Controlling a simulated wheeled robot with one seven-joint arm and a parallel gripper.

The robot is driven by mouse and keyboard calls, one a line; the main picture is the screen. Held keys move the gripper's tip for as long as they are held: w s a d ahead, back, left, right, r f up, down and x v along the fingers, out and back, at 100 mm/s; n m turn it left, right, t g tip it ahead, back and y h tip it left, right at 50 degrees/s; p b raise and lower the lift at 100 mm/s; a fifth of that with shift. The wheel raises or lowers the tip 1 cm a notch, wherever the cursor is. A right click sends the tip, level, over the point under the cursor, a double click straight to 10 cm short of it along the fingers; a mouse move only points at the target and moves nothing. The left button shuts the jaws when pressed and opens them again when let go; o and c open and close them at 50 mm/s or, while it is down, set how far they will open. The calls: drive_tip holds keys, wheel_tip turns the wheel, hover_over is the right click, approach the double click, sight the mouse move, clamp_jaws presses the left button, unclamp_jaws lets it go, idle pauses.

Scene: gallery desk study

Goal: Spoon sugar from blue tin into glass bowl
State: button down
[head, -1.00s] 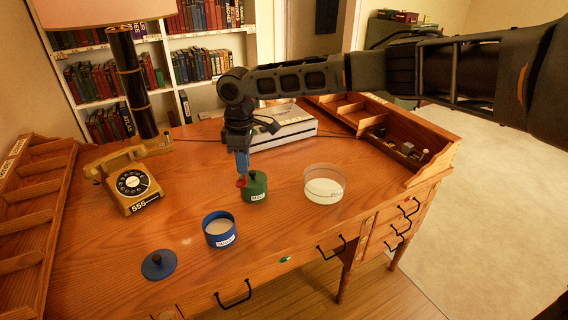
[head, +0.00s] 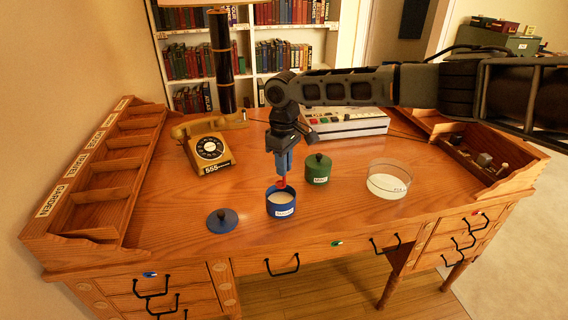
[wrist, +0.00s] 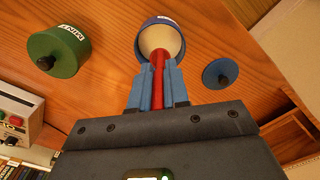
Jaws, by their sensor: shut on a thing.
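The blue tin (head: 281,207) stands open on the desk with pale sugar inside; it also shows in the wrist view (wrist: 141,38). Its blue lid (head: 222,220) lies to its left. My gripper (head: 283,172) points down above the tin, its blue fingers (wrist: 158,88) shut on a red spoon (wrist: 157,85). The spoon's red part (head: 281,183) shows at the tin's mouth; its lower end is hard to make out, so I cannot tell whether it touches the sugar. The glass bowl (head: 388,181) stands to the right with pale contents in it.
A lidded green tin (head: 317,170) labelled MINT stands close behind and right of the blue tin. A yellow telephone (head: 208,150), a lamp (head: 222,70) and a grey console (head: 345,122) stand farther back. Wooden racks (head: 115,165) line the sides. The front desk strip is clear.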

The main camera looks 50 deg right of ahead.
sight(284, 185)
drive_tip(key=shift+f+b, duration=1.65)
drive_tip(key=shift+f, duration=2.05)
drive_tip(key=shift+r, duration=0.15)
wheel_tip(284, 185, up, 7)
drive_tip(key=p, duration=0.7)
drive_tip(key=shift+r, duration=0.45)
drive_tip(key=shift+d, duration=0.1)
